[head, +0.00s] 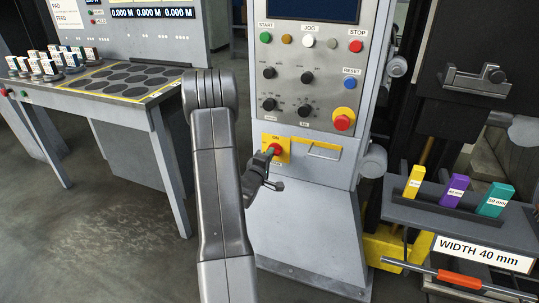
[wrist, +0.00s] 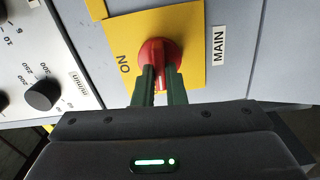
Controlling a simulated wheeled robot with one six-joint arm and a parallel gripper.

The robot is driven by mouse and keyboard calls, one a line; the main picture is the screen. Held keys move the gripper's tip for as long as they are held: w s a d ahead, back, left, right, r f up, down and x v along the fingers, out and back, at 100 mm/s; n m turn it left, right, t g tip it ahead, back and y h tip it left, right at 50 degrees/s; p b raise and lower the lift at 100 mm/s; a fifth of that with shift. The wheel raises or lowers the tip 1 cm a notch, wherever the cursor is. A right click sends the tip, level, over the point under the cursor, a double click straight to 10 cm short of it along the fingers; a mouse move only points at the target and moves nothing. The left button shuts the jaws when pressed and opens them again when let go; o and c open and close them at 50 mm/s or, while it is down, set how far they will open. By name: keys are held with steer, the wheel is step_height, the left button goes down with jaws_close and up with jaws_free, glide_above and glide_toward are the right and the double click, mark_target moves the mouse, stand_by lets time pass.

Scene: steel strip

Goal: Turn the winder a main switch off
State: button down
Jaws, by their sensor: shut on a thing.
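The main switch is a red rotary knob (wrist: 153,52) on a yellow plate (wrist: 118,36) in the wrist view. The plate reads ON, and a white label beside it reads MAIN (wrist: 219,46). In the head view the red knob (head: 275,149) sits low on the grey control cabinet (head: 300,205), partly behind my gripper. My gripper (wrist: 160,76) is shut on the red knob's grip, with one finger on each side. My gripper (head: 267,158) also shows at the knob in the head view. The knob's exact angle is hard to read.
Above the switch are buttons, dials (head: 270,73) and a red emergency stop (head: 342,121) on yellow. A yellow-edged slot (head: 323,146) lies just right of the plate. A shelf (head: 460,222) with coloured blocks stands at right, and a table (head: 120,92) at left.

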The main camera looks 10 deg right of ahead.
steer(key=shift+n, duration=0.6)
steer(key=c, duration=1.5)
jaws_free()
steer(key=v, duration=1.4)
